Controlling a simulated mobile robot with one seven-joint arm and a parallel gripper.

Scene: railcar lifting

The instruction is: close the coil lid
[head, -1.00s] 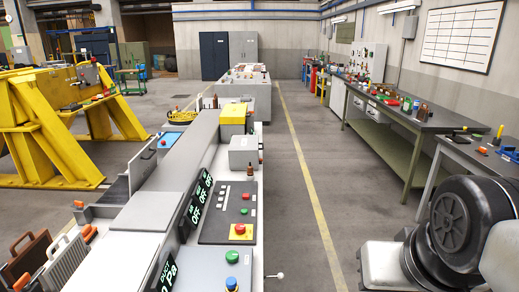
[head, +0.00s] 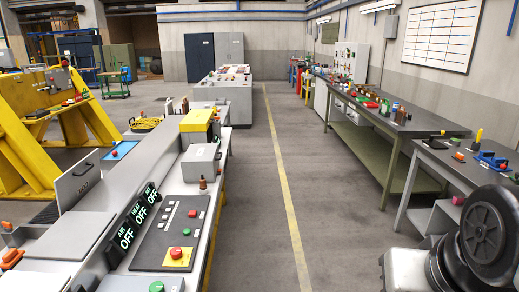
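A grey flat panel (head: 79,180) with a dark handle at its top stands raised on the left side of the long console (head: 222,150). It looks like the open coil lid, but I can read no label on it. Flat grey covers (head: 72,236) lie on the console in front of it. The opening beside the panel is mostly hidden from this angle. My gripper is not in view; only a dark rounded part of my arm shows at the lower right, well away from the panel.
The console carries a control panel (head: 171,233) with buttons, displays reading OFF, a grey box (head: 201,162) and a yellow-topped box (head: 196,121). A yellow stand (head: 35,150) is at left. A green workbench (head: 392,150) lines the right. The aisle floor (head: 262,200) is clear.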

